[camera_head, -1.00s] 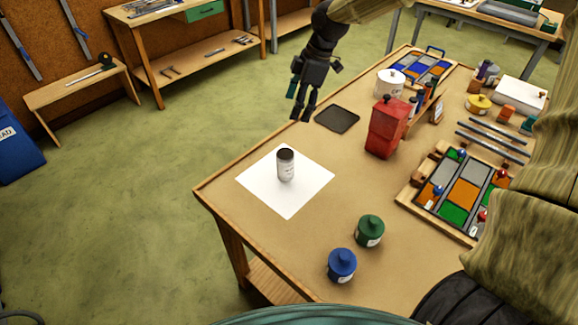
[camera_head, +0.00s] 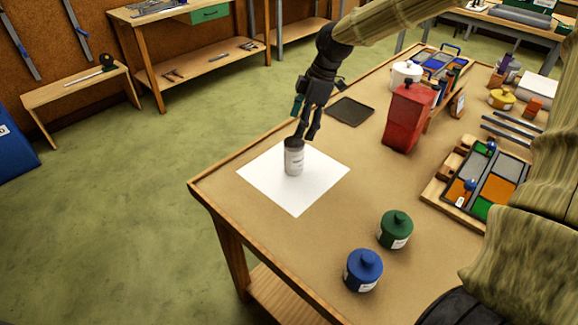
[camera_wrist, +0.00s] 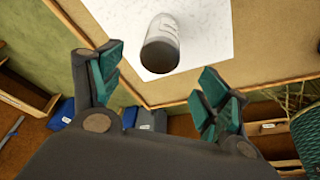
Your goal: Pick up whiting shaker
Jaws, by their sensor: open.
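The whiting shaker (camera_head: 294,160) is a small white cylinder with a dark cap and a label. It stands upright on a white paper square (camera_head: 262,182) on the workbench. My gripper (camera_head: 306,136) is just above and behind the shaker in the head view, pointing down. In the wrist view the shaker (camera_wrist: 161,45) lies ahead of and between the spread green-padded fingers (camera_wrist: 160,85), dark cap toward me. The gripper is open and empty; I see no contact with the shaker.
A blue pot (camera_head: 363,271) and a green pot (camera_head: 394,230) stand near the front edge. A red container (camera_head: 407,117), a dark flat tray (camera_head: 350,111) and a leaded panel frame (camera_head: 488,181) are to the right. The bench around the paper is clear.

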